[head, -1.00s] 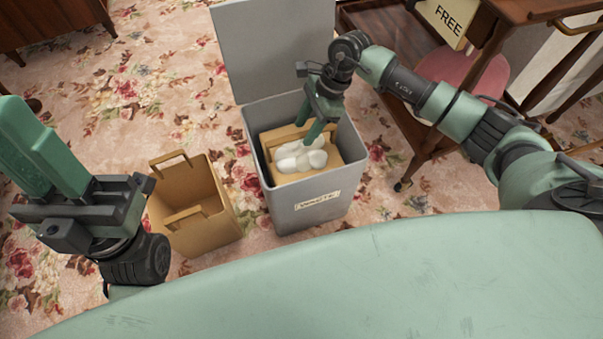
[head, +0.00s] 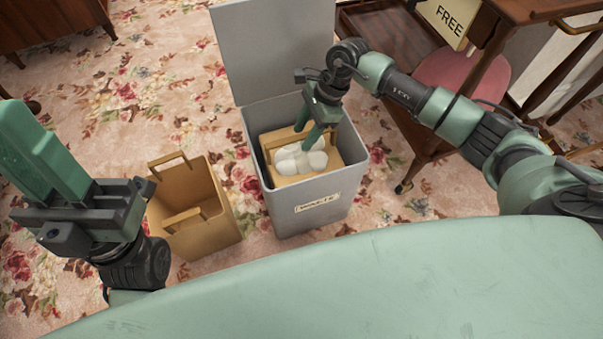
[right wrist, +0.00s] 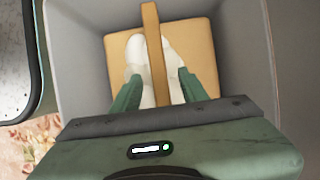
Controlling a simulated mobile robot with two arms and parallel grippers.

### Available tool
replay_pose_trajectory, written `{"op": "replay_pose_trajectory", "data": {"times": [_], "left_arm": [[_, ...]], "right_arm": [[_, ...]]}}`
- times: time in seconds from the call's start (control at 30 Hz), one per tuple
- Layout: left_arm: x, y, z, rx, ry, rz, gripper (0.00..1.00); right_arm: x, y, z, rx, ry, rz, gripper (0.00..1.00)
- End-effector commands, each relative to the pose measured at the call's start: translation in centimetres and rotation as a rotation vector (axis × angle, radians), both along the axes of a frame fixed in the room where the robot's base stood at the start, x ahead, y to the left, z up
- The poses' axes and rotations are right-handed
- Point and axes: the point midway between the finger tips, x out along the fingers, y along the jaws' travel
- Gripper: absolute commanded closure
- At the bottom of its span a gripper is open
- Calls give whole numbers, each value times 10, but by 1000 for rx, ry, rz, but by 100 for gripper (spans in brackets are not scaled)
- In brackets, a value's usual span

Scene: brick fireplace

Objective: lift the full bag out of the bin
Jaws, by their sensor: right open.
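The grey bin (head: 268,208) stands open with its lid up and a label on its front. The full bag (head: 338,166), brown paper with white lumpy contents (head: 300,160), sits inside it; the bag also shows in the right wrist view (right wrist: 203,60). My right gripper (head: 307,139) points down into the bin over the bag. In the right wrist view its open fingers (right wrist: 158,88) stand either side of the bag's handle strap (right wrist: 152,40), with gaps on both sides. My left gripper (head: 45,160) is raised at the left, away from the bin; its finger gap is unclear.
An empty brown paper bag (head: 205,235) with two handles stands on the floral carpet left of the bin. A wooden cart (head: 425,150) stands close on the right, near a pink seat (head: 465,75) and a FREE sign (head: 446,20).

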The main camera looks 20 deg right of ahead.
Motion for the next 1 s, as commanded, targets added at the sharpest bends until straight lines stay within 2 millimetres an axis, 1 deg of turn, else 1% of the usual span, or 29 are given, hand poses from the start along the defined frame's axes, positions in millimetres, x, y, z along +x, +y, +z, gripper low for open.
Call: {"op": "replay_pose_trajectory", "data": {"times": [0.07,0.17,0.2,0.23,1.0], "left_arm": [[0,0,0,0,0,0,81],[0,0,0,0,1,0,81],[0,0,0,0,1,0,81],[0,0,0,0,0,0,81],[0,0,0,0,0,1,81]], "right_arm": [[0,0,0,0,0,0,56],[0,0,0,0,0,0,81],[0,0,0,0,0,0,93],[0,0,0,0,0,0,100],[0,0,0,0,1,0,100]]}}
